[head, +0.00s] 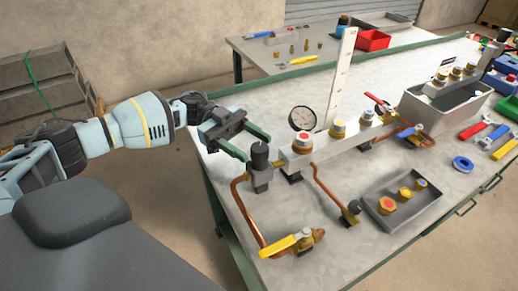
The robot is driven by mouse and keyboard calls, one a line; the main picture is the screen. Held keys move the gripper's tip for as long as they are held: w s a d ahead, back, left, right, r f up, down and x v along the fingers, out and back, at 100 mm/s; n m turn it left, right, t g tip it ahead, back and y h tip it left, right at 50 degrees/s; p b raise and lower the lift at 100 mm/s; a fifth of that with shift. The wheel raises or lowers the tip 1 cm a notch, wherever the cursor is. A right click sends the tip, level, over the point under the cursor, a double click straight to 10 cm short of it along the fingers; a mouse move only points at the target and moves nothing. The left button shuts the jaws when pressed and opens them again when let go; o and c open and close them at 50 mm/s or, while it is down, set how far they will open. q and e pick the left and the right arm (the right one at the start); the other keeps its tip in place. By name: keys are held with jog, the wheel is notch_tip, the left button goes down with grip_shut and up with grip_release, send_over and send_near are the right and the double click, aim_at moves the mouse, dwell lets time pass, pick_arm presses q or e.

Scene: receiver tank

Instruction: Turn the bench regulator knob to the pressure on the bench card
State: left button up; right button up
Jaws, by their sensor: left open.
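The regulator (260,178) stands at the left end of the bench manifold, with a black knob (260,155) upright on top. My left gripper (256,147) reaches in from the left, open, its two green fingers at the knob, one on the near-left side and one behind. Whether they touch it I cannot tell. A round white gauge (303,119) stands behind the manifold; its needle is too small to read. A tall narrow white panel (341,80) with small marks stands behind it; I cannot tell whether this is the bench card. My right gripper is out of view.
Copper pipes run from the manifold to a yellow-handled valve (288,245) in front. A grey tray (402,206) with brass fittings lies to the right. A grey bin (446,105), wrenches (480,127) and blue tape (463,164) lie farther right.

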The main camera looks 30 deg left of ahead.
aim_at(253, 146)
pick_arm(q)
jog(key=a, duration=0.3)
jog(key=a+b, duration=0.1)
jog(key=shift+w+a, duration=0.3)
jog(key=shift+w, duration=0.1)
jog(key=shift+s, duration=0.1)
